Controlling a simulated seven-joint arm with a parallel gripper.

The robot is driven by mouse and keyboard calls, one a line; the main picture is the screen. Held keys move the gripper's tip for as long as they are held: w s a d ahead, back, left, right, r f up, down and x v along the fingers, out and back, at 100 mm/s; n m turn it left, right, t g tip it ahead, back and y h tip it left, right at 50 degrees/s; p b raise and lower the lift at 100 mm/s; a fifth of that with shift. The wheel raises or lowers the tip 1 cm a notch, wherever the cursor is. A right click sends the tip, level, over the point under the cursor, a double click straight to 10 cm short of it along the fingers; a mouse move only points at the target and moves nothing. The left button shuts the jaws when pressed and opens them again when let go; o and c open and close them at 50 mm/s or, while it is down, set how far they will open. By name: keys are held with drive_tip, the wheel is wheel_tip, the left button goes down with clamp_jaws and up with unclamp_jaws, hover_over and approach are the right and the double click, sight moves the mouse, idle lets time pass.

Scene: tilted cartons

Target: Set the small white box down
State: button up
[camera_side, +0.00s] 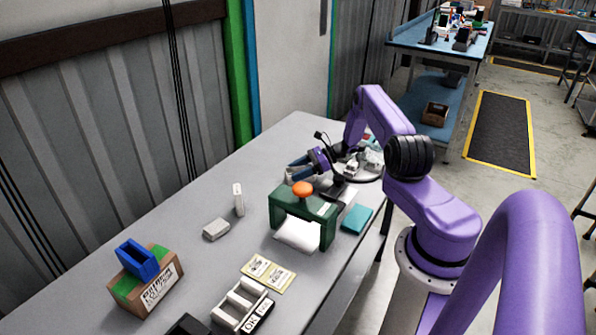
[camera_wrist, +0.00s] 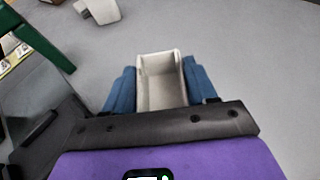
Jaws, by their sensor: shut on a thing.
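The small white box (camera_wrist: 161,84), pale with raised walls and a hollow inside, sits between the blue fingers of my gripper (camera_wrist: 160,86) in the wrist view. My gripper is shut on it, one finger along each side. In the side view my gripper (camera_side: 298,170) is behind the green frame, over the far part of the grey table. The box cannot be made out clearly there. I cannot tell whether its underside touches the table.
A green frame with an orange knob (camera_side: 303,188) stands close by. A pale upright block (camera_side: 238,199) and a grey block (camera_side: 216,229) are on the table (camera_side: 180,245). A carton with a blue bin (camera_side: 137,258) is at front left. Bare table lies around the held box.

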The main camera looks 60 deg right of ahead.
drive_tip(key=shift+f, duration=0.15)
drive_tip(key=o, duration=1)
